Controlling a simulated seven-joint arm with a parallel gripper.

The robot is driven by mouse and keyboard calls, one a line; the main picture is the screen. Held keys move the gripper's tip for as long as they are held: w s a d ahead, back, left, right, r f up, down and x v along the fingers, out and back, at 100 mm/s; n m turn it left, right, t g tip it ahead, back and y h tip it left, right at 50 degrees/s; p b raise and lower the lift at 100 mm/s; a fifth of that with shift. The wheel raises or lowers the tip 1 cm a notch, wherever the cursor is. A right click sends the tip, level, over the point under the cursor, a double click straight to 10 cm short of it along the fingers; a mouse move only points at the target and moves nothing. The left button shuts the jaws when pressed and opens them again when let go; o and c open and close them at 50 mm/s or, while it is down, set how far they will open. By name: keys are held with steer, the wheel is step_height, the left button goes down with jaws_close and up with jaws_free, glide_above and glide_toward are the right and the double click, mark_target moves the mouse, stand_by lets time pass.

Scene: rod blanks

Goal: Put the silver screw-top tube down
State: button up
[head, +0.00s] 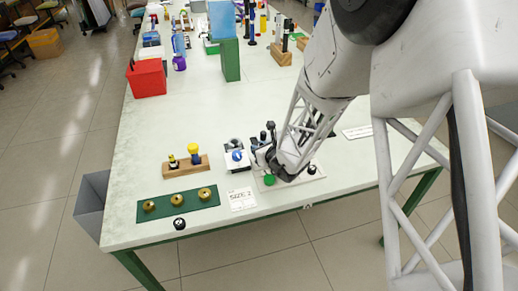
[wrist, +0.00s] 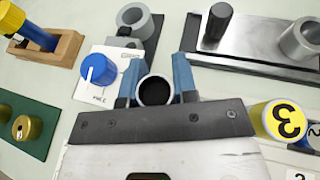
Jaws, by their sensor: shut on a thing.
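In the wrist view the silver tube (wrist: 155,91) shows as a silver-grey ring with a dark round middle. My gripper (wrist: 155,82) is shut on it, with one blue-padded finger on each side. I see it almost end-on, so its length and lower end are hidden. I cannot tell whether it touches anything below. In the head view my gripper (head: 262,155) is low over the near part of the table, just right of the white dial box (head: 236,165). I cannot make out the tube for sure there.
A wooden block (head: 175,170) with yellow-topped pieces and a green mat (head: 157,212) with brass pieces lie left. A size card (head: 242,200) is near the front edge. A yellow cylinder marked 3 (wrist: 284,121) stands close right in the wrist view. The table's middle is clear.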

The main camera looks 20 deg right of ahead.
steer(key=shift+f, duration=0.1)
steer(key=o, duration=1)
steer(key=shift+c, duration=0.2)
steer(key=v, duration=1.2)
steer(key=shift+r, duration=0.25)
